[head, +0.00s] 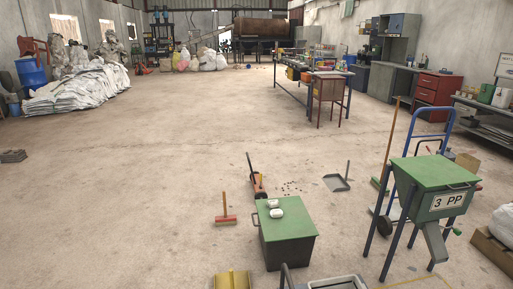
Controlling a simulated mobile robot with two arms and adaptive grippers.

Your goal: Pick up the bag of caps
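Neither of my grippers shows in the head view. No bag can be made out for certain as the bag of caps. Several filled bags (207,60), white and coloured, stand on the floor at the far back, left of the trommel drum (262,28). A whitish bag (504,222) is partly cut off at the right edge, close to a brown box (490,250). What these bags hold is too small or hidden to tell.
A green-lidded bin (285,222) and a green hopper marked 3 PP (436,185) stand in front. A broom (226,220) and a dustpan (337,182) are nearby. A long sorting table (292,88) stands farther back.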

